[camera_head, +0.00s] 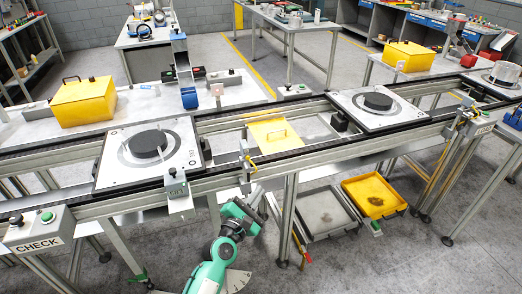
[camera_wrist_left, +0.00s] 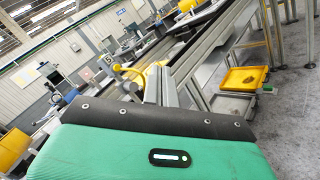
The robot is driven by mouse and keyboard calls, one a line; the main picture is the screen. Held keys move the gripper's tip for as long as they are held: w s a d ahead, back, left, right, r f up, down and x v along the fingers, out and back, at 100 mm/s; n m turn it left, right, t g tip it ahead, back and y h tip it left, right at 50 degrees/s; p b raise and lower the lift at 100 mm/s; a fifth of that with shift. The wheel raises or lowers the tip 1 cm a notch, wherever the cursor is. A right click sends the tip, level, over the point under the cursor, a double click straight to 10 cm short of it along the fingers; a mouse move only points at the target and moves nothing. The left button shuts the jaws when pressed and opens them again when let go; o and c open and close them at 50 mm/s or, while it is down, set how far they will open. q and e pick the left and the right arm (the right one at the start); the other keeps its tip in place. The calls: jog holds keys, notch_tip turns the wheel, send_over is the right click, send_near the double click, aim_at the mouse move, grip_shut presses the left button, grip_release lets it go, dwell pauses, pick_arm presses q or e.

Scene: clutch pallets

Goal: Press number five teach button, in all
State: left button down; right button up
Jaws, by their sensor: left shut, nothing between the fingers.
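Several small grey button boxes sit along the front rail of the conveyor in the head view. One box (camera_head: 178,190) is below the left pallet, and another box (camera_head: 245,165) is near the middle. A further box (camera_head: 465,118) is at the right. My left gripper (camera_head: 257,198) is dark, at the end of the green arm, in front of the rail and below the middle box. It looks shut and empty, apart from the boxes. The left wrist view shows no fingertips. My right gripper is not in view.
A CHECK box (camera_head: 38,226) with a green button is at the front left. Two pallets with black discs, the left pallet (camera_head: 115,180) and the right pallet (camera_head: 350,118), lie on the conveyor. A yellow tray (camera_head: 352,187) and a grey tray (camera_head: 310,232) are below.

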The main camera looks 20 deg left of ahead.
aim_at(247, 157)
pick_arm(q)
jog(key=shift+w+r+n+y, duration=0.2)
jog(key=shift+r+n, duration=0.15)
jog(key=shift+r, duration=0.15)
jog(key=shift+w+r+n+y, duration=0.1)
jog(key=shift+w+r+n, duration=0.1)
jog(key=shift+r+n, duration=0.25)
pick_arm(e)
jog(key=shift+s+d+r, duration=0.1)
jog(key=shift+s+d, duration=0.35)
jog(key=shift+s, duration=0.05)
pick_arm(q)
jog(key=shift+w, duration=0.1)
